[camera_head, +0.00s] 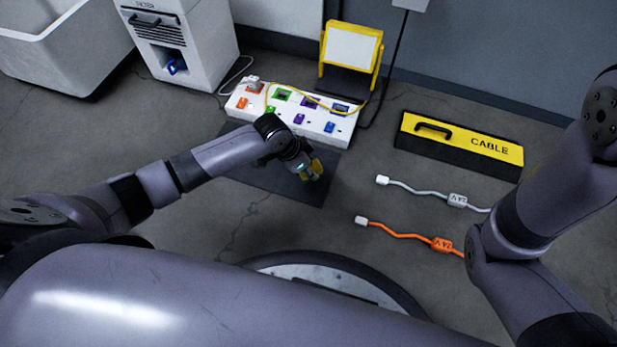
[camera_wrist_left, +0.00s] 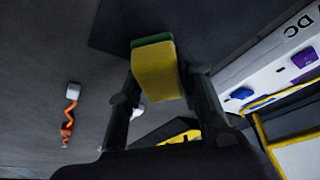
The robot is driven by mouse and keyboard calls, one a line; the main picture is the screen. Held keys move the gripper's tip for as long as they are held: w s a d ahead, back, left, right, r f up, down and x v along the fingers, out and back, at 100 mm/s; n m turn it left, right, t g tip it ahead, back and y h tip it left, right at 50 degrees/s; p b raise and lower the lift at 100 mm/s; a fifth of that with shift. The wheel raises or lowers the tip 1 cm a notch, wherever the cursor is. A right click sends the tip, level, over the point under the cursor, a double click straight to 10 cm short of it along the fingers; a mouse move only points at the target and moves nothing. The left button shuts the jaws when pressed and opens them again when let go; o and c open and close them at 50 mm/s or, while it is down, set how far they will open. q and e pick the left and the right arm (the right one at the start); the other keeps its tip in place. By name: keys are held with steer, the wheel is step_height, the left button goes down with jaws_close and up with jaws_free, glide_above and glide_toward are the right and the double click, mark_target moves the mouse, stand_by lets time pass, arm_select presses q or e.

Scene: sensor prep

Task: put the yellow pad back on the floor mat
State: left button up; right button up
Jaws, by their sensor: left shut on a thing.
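The yellow pad (camera_wrist_left: 156,76), with a green layer along one side, is between the fingers of my left gripper (camera_wrist_left: 160,88) in the left wrist view. The gripper is shut on it. In the head view my left gripper (camera_head: 309,172) is over the right part of the dark floor mat (camera_head: 262,178), and the pad (camera_head: 316,167) shows at its fingertips. The mat also shows in the left wrist view (camera_wrist_left: 120,25). I cannot tell whether the pad touches the mat. My right arm shows at the right of the head view, but its gripper is out of view.
A white power strip (camera_head: 345,127) with coloured sockets lies along the mat's back edge. A yellow work lamp (camera_head: 351,50) stands behind it. A CABLE box (camera_head: 459,145), a white cable (camera_head: 425,191) and an orange cable (camera_head: 400,234) lie to the right.

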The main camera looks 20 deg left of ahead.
arm_select(q)
step_height(320, 180, down, 4)
steer(key=b, duration=0.3)
steer(key=shift+f, duration=0.15)
steer(key=o, duration=1.1)
